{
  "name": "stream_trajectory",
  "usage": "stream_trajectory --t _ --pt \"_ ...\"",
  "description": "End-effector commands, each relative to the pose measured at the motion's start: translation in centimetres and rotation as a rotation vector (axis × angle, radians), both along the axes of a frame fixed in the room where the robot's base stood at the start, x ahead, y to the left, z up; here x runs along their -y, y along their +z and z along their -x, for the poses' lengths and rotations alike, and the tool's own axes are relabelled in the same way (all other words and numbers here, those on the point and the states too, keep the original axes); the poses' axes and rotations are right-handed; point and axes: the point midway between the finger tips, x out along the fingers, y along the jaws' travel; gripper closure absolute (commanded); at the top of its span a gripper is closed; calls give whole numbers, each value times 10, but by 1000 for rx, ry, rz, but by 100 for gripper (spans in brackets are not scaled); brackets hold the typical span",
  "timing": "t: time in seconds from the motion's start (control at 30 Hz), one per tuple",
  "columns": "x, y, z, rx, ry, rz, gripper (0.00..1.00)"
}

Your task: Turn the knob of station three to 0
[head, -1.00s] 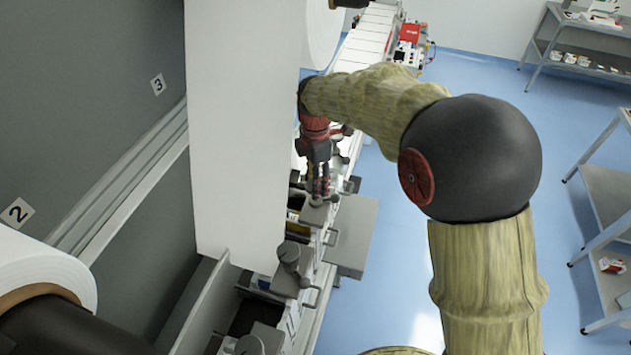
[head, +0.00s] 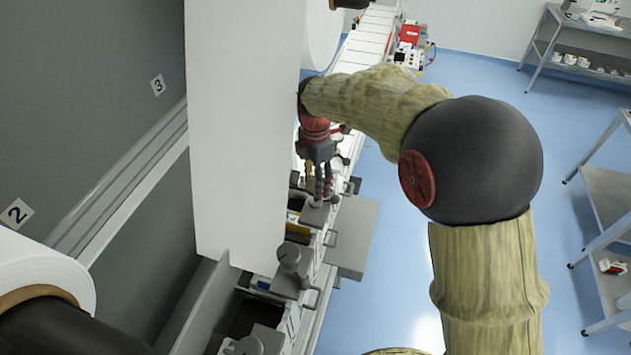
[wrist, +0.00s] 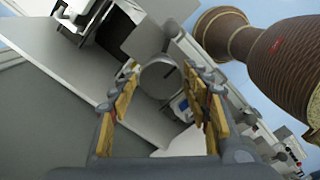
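My gripper (head: 322,194) points down over a grey knob on the side of the machine, beyond the white web. In the wrist view, the round grey top of this knob (wrist: 160,78) sits between the two yellow-padded fingertips of my gripper (wrist: 160,75). The fingers are apart, with a narrow gap showing on each side of the knob. Its dial marks and setting are not readable. A sign with a 3 (head: 158,85) is on the grey back panel; the panel beside the gripped-side knob is hidden by the web.
A similar knob (head: 290,258) stands nearer on the same side, and another (head: 250,344) is at the bottom edge. The white web (head: 235,130) hangs close left of my gripper. A grey side plate (head: 352,238) juts to the right. Blue floor is open beyond.

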Motion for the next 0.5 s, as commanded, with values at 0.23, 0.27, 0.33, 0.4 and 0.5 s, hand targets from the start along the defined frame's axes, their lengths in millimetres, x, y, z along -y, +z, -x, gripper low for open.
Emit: stream_trajectory --t 0.23,0.27,0.33,0.4,0.5 --pt "0 0 0 -1 -1 0 40" --pt "0 0 0 -1 -1 0 40" --pt "0 0 0 -1 -1 0 40" --pt "0 0 0 -1 -1 0 40" --pt "0 3 0 0 -1 0 40"
